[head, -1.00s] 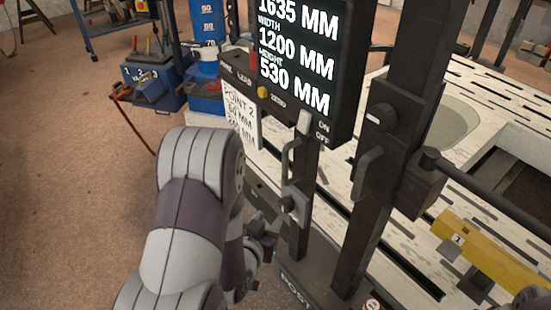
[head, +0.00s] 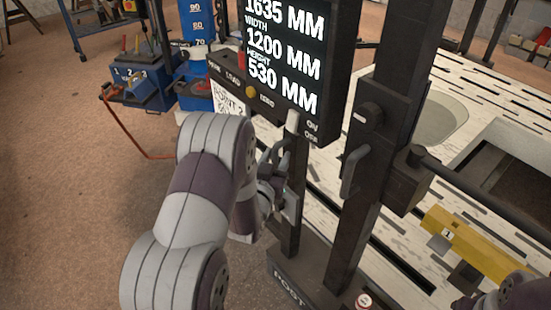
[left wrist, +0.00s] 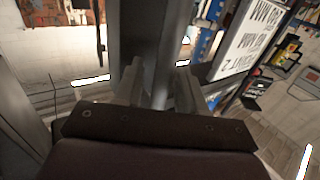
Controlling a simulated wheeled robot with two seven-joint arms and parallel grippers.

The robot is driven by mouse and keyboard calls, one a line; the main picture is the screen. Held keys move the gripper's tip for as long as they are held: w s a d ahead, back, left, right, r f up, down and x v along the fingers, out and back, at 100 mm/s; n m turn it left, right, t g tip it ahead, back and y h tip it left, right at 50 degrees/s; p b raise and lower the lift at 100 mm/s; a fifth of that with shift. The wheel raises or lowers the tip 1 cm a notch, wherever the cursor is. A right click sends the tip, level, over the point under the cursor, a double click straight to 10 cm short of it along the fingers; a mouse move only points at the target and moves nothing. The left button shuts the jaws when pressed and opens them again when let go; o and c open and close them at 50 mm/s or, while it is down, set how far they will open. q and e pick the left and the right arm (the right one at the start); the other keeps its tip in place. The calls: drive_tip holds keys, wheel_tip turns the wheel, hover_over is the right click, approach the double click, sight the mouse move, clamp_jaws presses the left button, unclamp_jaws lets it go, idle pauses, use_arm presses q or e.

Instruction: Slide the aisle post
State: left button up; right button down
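The dark post (head: 293,218) stands on a black base (head: 290,285) lettered POST, with a grey upright handle (head: 287,150) on its near side. My left gripper (head: 272,172) is at this handle, partly overlapping it. In the left wrist view my two fingers (left wrist: 158,88) are spread apart, with a dark grey upright (left wrist: 166,45) showing between and beyond them. I cannot tell whether they touch the handle. Part of my right arm (head: 522,290) shows at the lower right; its gripper is too cut off to read.
A display box (head: 292,55) reading 1635, 1200 and 530 MM hangs above the left gripper. A thicker dark column (head: 355,225) with another handle (head: 354,170) stands to the right. A pale slotted bench (head: 455,105) and a yellow bar (head: 470,243) lie beyond.

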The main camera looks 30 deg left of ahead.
use_arm(q)
clamp_jaws()
drive_tip(key=shift+a, duration=0.15)
